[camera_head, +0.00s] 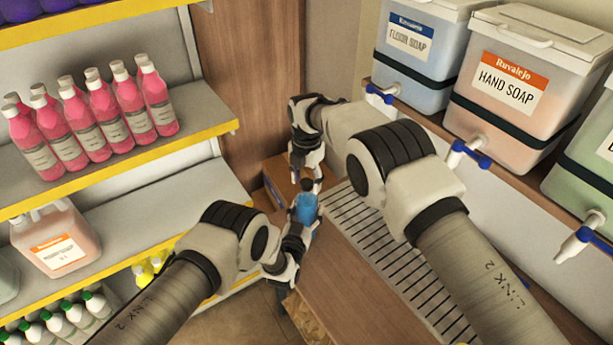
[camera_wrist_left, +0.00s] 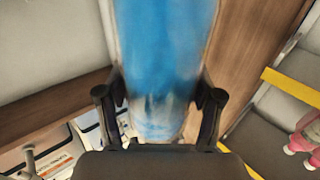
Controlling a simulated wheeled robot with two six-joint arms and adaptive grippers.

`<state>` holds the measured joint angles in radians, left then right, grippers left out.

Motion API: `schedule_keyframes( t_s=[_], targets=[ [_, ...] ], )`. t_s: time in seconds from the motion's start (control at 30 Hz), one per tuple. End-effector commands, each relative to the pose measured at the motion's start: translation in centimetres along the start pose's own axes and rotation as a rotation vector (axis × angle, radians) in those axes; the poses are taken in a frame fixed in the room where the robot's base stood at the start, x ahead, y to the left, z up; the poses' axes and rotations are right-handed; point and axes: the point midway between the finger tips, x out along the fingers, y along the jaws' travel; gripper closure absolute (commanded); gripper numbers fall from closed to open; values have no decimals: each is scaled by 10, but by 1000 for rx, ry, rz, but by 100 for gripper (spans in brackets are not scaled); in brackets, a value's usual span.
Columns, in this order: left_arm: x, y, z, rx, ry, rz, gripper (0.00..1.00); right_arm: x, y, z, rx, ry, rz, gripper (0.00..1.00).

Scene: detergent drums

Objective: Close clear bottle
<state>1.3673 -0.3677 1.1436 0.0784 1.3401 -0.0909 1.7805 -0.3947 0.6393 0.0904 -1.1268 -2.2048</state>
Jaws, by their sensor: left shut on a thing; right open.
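A clear bottle with blue liquid (camera_head: 305,209) stands roughly upright near the centre of the head view. My left gripper (camera_head: 296,238) is shut on its lower part. In the left wrist view the blue bottle (camera_wrist_left: 163,60) fills the space between the two fingers, and its top is out of frame. A dark cap (camera_head: 307,184) shows at the bottle's top; I cannot tell whether it is fully seated. My right gripper (camera_head: 307,166) is open, pointing down just above the cap. Whether its fingers touch the cap cannot be told.
A wooden counter with a slotted drip grate (camera_head: 375,250) lies right of the bottle. Soap drums (camera_head: 510,85) with blue taps (camera_head: 468,153) stand above it. Shelves (camera_head: 130,165) with pink bottles (camera_head: 95,120) and an orange jug (camera_head: 55,240) are at left.

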Motion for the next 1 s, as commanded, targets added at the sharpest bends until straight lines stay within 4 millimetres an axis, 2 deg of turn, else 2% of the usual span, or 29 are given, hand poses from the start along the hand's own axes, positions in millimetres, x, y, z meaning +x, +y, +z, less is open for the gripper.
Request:
schedule_keyframes(
  t_s=[0.03,0.17,0.2,0.43,0.57,0.67,1.0],
  targets=[
    [0,0,0,0,1,0,100,0,0,0,0,0,0,48],
    [0,0,0,0,1,0,100,0,0,0,0,0,0,94],
    [0,0,0,0,1,0,100,0,0,0,0,0,0,100],
    [0,0,0,0,1,0,100,0,0,0,19,0,0,100],
    [0,0,0,0,1,0,100,0,0,0,185,0,0,100],
    [0,0,0,0,0,0,100,0,0,0,447,0,0,100],
    [0,0,0,0,0,0,100,1,0,0,1544,-2,0,100]
  ],
)
